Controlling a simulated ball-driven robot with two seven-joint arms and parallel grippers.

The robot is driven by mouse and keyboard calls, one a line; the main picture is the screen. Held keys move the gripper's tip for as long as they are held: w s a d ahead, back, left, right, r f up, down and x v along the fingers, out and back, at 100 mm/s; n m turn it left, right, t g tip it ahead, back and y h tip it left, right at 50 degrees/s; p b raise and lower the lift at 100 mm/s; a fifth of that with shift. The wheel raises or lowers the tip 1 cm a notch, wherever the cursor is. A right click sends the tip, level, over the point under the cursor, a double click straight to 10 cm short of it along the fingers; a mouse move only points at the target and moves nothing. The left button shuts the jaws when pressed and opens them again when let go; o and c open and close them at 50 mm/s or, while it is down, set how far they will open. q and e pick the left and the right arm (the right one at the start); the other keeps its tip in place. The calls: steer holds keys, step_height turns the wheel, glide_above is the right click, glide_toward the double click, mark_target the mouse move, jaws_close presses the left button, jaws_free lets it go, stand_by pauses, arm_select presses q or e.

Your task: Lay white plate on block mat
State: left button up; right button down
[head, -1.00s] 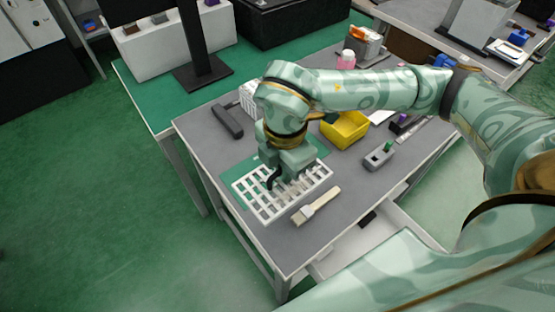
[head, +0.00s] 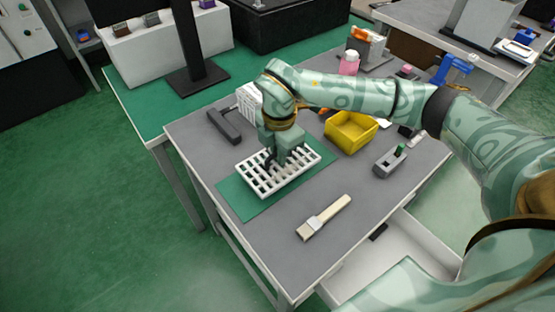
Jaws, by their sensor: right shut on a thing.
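The white plate (head: 252,183) is a slotted rectangular grid, in the head view left of centre. It is over the green block mat (head: 238,202), whose front-left part and right corner show; the rest is hidden under the plate and my arm. My right gripper (head: 277,163) points down at the plate's far middle and is shut on it. Whether the plate touches the mat or is just above it I cannot tell. My left gripper is not in view.
A brush (head: 324,217) lies in front on the grey table (head: 290,245). A yellow bin (head: 350,133) and a grey lever fixture (head: 390,162) stand to the right. A dark bar (head: 223,126) lies at the back left. An open drawer (head: 410,255) juts out at lower right.

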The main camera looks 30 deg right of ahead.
step_height(320, 180, down, 2)
steer(key=shift+f+b, duration=0.25)
steer(key=shift+b, duration=0.05)
steer(key=shift+r, duration=0.2)
steer(key=c, duration=1.5)
jaws_free()
steer(key=shift+f, duration=0.15)
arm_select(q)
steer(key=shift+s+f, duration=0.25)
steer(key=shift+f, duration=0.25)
